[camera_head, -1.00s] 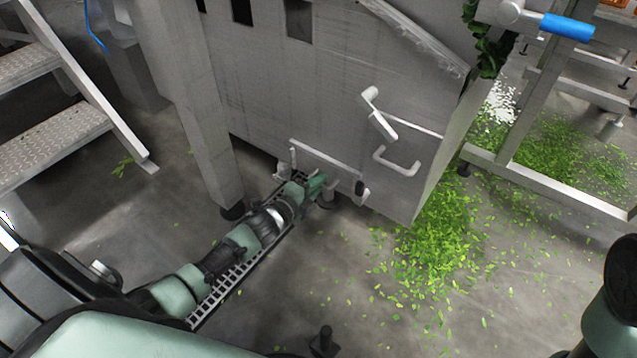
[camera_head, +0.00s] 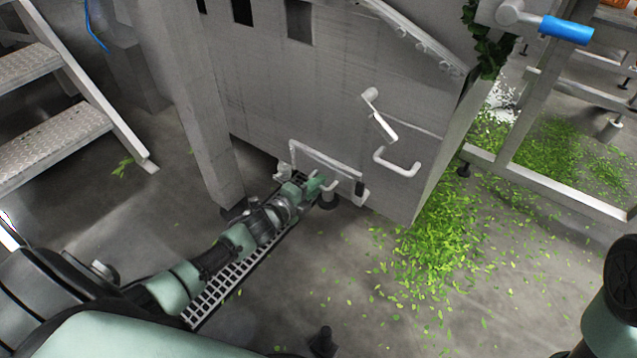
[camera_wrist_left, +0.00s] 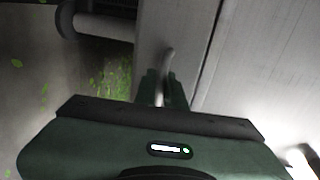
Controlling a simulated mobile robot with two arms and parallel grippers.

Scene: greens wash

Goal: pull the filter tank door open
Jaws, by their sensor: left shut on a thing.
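The filter tank door (camera_head: 318,161) is a low grey panel with a pale frame at the bottom of the grey tank (camera_head: 270,90) in the head view. Whether it stands slightly ajar is hard to tell. My left gripper (camera_head: 324,185) is at the door's front, shut on the door handle (camera_head: 333,187); hand and fingers hide most of the handle. In the left wrist view, the handle (camera_wrist_left: 168,60) is a thin pale bar rising from between the gripper's two dark green fingers (camera_wrist_left: 164,92). My right gripper is out of view.
A floor grate (camera_head: 215,300) runs under my left arm. A tank leg (camera_head: 205,150) stands just left of the door. Green leaf scraps (camera_head: 440,245) cover the floor to the right. Metal steps (camera_head: 50,140) stand at the left, and a metal frame (camera_head: 550,185) at the right.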

